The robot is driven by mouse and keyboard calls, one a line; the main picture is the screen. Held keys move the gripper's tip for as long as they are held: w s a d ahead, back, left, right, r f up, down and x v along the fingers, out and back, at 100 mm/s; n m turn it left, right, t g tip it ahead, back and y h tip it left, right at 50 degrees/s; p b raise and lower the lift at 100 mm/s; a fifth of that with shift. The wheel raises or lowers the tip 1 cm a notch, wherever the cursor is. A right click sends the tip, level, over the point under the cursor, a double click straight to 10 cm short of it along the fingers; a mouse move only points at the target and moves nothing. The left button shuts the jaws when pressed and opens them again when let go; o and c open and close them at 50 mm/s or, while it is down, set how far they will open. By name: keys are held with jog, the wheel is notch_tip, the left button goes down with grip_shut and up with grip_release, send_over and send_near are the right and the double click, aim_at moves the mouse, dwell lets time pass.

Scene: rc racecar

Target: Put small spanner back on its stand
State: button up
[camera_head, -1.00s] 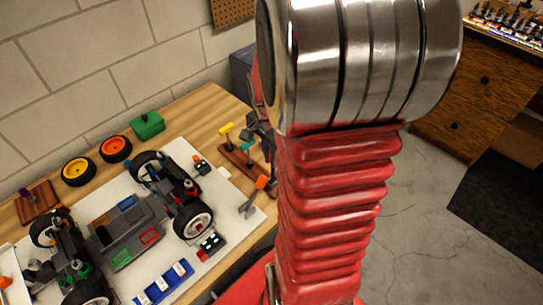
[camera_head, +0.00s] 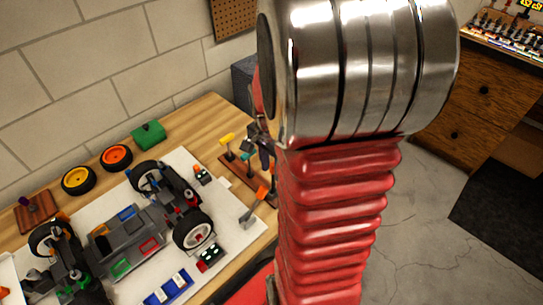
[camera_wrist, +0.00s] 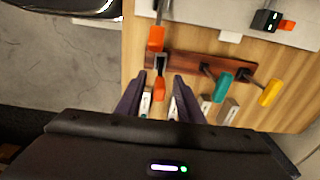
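The tool stand (camera_head: 240,172) is a dark wooden strip on the bench, also in the wrist view (camera_wrist: 188,66). It bears a yellow-handled tool (camera_wrist: 270,93) and a teal-handled tool (camera_wrist: 222,88). An orange-handled tool (camera_head: 250,209) has its grey end on the white mat, beside the stand; it also shows in the wrist view (camera_wrist: 156,39). Which tool is the small spanner is unclear.
A partly built car (camera_head: 125,240) covers much of the white mat (camera_head: 228,200). Two wheels, yellow (camera_head: 78,180) and orange (camera_head: 117,157), and a green box (camera_head: 148,134) stand along the wall. Bare floor lies right of the bench.

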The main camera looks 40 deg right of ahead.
notch_tip(320, 180, up, 13)
jog(key=shift+a+r, duration=0.2)
jog(key=shift+a, duration=0.2)
dwell(1.1)
jog(key=s+a+r+n+t, duration=0.2)
jog(key=a+n, duration=0.7)
jog(key=a, duration=0.2)
jog(key=s+a+r+n+t, duration=0.1)
jog(key=a+r+n+t, duration=0.1)
jog(key=a+n, duration=0.6)
jog(key=a+t, duration=0.1)
jog(key=a, duration=0.2)
jog(key=shift+s+r+n+t+y, duration=0.3)
jog(key=shift+s+r+n, duration=0.1)
